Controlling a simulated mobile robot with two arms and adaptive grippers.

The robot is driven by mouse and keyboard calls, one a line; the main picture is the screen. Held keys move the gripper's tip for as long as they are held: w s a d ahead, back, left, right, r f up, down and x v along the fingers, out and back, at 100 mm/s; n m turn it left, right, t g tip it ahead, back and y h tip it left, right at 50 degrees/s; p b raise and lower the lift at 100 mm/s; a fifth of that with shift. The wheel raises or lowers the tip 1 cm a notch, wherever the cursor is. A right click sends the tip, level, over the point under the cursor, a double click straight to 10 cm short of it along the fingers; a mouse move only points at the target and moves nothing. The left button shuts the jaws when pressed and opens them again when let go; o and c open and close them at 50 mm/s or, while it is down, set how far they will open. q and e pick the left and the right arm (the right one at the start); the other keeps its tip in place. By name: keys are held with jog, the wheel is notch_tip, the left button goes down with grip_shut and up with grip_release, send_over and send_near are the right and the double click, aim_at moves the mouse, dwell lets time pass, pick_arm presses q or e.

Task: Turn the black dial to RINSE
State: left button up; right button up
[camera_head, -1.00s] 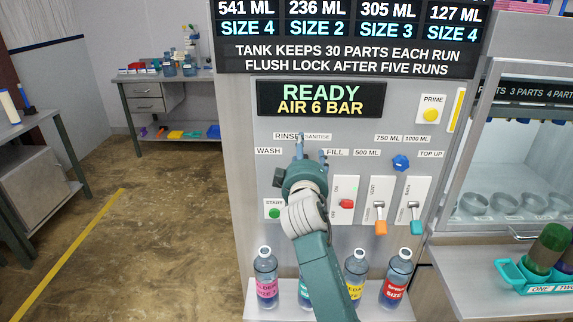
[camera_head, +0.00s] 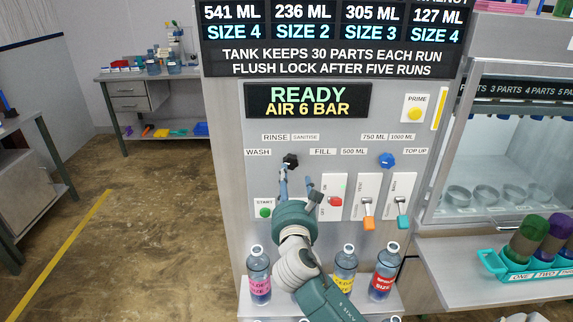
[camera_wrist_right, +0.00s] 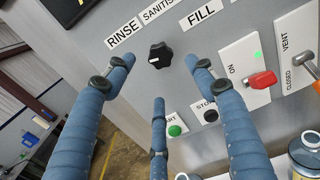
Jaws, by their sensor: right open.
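The black dial (camera_head: 290,160) sits on the grey machine panel below the RINSE label (camera_head: 275,137). The WASH label (camera_head: 257,152) is to its left and the FILL label (camera_head: 322,152) to its right. In the right wrist view the dial (camera_wrist_right: 160,56) has a white mark on its left side; I cannot tell exactly which label it faces. My right gripper (camera_head: 296,180) is open and empty, just below the dial in the head view. In the wrist view its blue fingers (camera_wrist_right: 160,78) are spread around the dial's line, apart from it. My left gripper is not in view.
A green START button (camera_head: 265,212), a red switch (camera_head: 335,201), an orange lever (camera_head: 369,222) and a blue knob (camera_head: 386,160) are close by. Several bottles, one pink-labelled (camera_head: 259,275), stand on the ledge below. A teal tray (camera_head: 490,262) is at right.

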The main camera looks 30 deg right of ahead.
aim_at(291, 164)
jog(key=p+x, duration=0.1)
jog(key=x, duration=0.8)
jog(key=shift+a, duration=0.1)
jog(key=c, duration=1.1)
